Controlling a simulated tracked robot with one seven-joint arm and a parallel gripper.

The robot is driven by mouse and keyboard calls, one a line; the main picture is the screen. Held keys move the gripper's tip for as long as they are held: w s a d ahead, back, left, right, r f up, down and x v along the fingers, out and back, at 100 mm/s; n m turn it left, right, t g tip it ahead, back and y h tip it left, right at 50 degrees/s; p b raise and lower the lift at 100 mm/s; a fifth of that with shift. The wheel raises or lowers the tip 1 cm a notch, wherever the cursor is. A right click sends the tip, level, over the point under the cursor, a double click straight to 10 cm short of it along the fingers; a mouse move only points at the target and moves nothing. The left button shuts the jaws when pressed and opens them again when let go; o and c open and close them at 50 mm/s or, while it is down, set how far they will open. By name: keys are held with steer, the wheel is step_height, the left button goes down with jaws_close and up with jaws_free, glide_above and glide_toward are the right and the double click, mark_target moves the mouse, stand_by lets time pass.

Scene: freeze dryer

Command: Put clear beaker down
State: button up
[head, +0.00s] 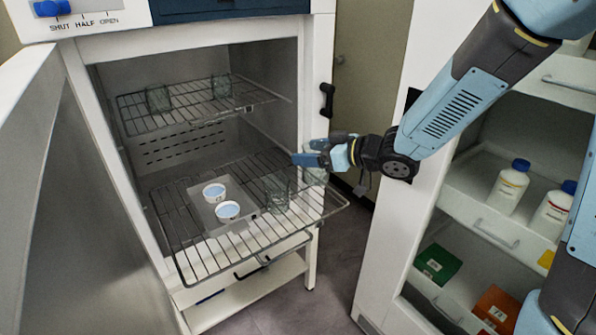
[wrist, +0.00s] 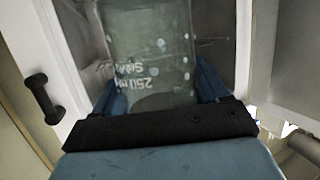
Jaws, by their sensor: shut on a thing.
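My gripper (head: 310,158) is shut on a clear beaker (head: 315,177) at the front right of the open dryer. In the wrist view the beaker (wrist: 150,55) fills the space between the two blue fingers, and its "250 ml" print appears upside down. The beaker is by the right edge of the lower wire shelf (head: 190,250), which is pulled partly out. I cannot tell whether its base touches the wires. Another clear beaker (head: 277,193) stands on this shelf, just left of the held one.
Two white cups with pale blue contents, one (head: 214,192) behind the other (head: 228,211), stand on a flat plate on the lower shelf. Two clear glasses stand on the upper wire shelf (head: 190,113). The open door (head: 80,200) is at left; a bottle cabinet (head: 480,200) is at right.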

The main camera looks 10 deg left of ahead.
steer(key=shift+w+a+f, duration=0.65)
steer(key=shift+w+f, duration=0.6)
steer(key=shift+f, duration=0.5)
steer(key=shift+w+a+f, duration=0.65)
steer(key=shift+w+f, duration=0.55)
steer(key=shift+f, duration=0.55)
steer(key=shift+w+a+f, duration=0.65)
steer(key=shift+w+f, duration=0.6)
steer(key=shift+f, duration=0.5)
steer(key=shift+f, duration=0.15)
steer(key=o, duration=1.1)
steer(key=v, duration=1.2)
